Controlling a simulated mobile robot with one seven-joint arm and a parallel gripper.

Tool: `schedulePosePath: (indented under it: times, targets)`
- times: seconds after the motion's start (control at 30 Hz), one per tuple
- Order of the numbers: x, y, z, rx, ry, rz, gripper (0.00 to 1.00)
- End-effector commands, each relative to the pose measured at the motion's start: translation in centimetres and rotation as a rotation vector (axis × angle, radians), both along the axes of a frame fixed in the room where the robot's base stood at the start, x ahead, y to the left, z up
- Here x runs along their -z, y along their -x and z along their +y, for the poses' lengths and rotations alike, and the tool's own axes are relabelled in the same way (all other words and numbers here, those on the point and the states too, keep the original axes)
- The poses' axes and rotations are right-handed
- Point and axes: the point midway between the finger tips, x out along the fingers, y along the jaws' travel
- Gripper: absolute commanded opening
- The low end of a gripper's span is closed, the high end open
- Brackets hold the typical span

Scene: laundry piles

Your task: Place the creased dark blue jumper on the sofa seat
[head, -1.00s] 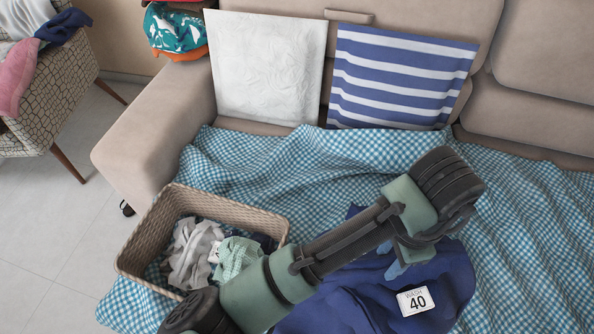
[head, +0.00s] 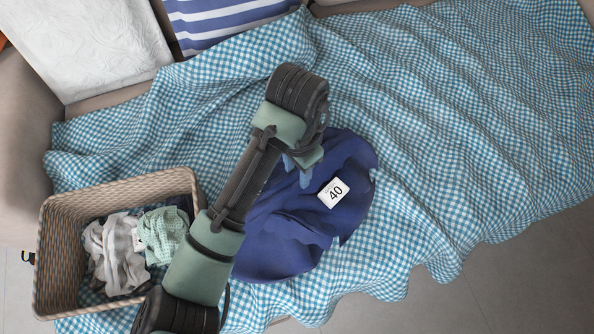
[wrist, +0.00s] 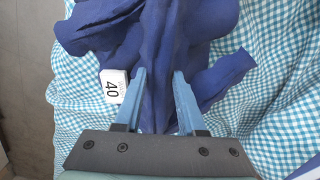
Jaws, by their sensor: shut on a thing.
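The creased dark blue jumper (head: 290,225) lies rumpled on the checked blanket over the sofa seat in the head view, with a white "40" wash label (head: 334,193) on it. In the wrist view, a fold of the jumper (wrist: 163,60) runs up between the two blue fingers of my gripper (wrist: 159,88). The gripper is shut on that fold. In the head view, my arm covers part of the jumper, and the gripper (head: 303,172) is partly hidden by my wrist. The sofa seat is covered by the blue-and-white checked blanket (head: 440,140).
A wicker basket (head: 62,235) with several pale clothes (head: 115,250) stands left of the jumper. A white cushion (head: 85,45) and a blue striped cushion (head: 225,18) lean at the back. The blanket right of the jumper is clear. Grey floor (head: 520,270) shows at the lower right.

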Motion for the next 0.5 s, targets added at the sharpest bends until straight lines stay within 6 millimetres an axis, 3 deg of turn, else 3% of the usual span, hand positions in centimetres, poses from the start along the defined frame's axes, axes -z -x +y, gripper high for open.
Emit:
schedulePosePath:
  times: [0.4, 0.43, 0.5]
  targets:
    - [0.96, -0.01, -0.02, 0.000, 0.002, -0.001, 0.00]
    - [0.98, 0.02, -0.03, 0.000, 0.001, 0.000, 0.43]
    - [0.94, 0.01, -0.02, 0.000, 0.001, 0.000, 0.56]
